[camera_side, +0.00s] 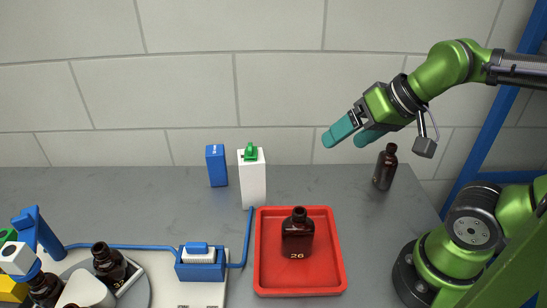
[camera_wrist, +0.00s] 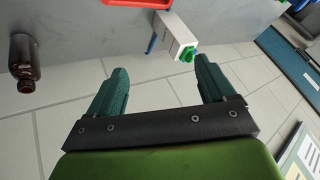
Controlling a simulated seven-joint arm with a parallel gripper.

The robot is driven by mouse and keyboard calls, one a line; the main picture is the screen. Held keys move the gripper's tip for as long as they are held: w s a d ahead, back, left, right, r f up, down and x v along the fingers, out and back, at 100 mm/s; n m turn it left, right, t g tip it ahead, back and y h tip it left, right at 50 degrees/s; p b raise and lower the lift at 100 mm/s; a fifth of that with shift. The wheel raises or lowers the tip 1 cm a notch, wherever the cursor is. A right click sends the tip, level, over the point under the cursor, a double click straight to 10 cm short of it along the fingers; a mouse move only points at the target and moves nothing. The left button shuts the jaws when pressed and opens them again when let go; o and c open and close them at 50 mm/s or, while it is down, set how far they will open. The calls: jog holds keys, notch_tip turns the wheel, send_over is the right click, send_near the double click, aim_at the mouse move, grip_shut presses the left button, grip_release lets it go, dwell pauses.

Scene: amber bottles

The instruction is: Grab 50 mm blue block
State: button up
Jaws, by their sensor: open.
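A blue block (camera_side: 216,165) stands upright at the back of the grey table, left of a taller white block, in the side view. I cannot make it out clearly in the wrist view. My gripper (camera_side: 346,137), with teal fingers, is raised above the back right of the table, well to the right of the blue block and apart from it. In the wrist view my gripper (camera_wrist: 160,88) is open, with nothing between its fingers.
A white block (camera_side: 252,180) with a green top stands beside the blue block. A red tray (camera_side: 268,286) holds an amber bottle (camera_side: 298,234). Another amber bottle (camera_side: 385,168) stands below my gripper. Several bottles and a blue-white device (camera_side: 200,264) fill the front left.

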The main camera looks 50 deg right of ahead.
notch_tip(320, 180, up, 5)
jog(key=w+a+m+g+y, duration=0.35)
jog(key=w+m+y, duration=0.35)
jog(key=w+m, duration=0.3)
jog(key=w+d+m+t+y, duration=0.5)
jog(key=w+d+m+t, duration=0.25)
jog(key=w+m, duration=0.55)
jog(key=n, duration=0.1)
send_near(208, 154)
jog(key=w+a, duration=0.1)
jog(key=w+a+f, duration=0.1)
jog(key=w+f, duration=0.1)
jog(key=w, duration=0.1)
jog(key=shift+a, duration=0.4)
jog(key=shift+r+x, duration=0.15)
jog(key=shift+x, duration=1.25)
jog(key=shift+r+x, duration=0.15)
jog(key=shift+x, duration=1.2)
jog(key=shift+w+d, duration=0.15)
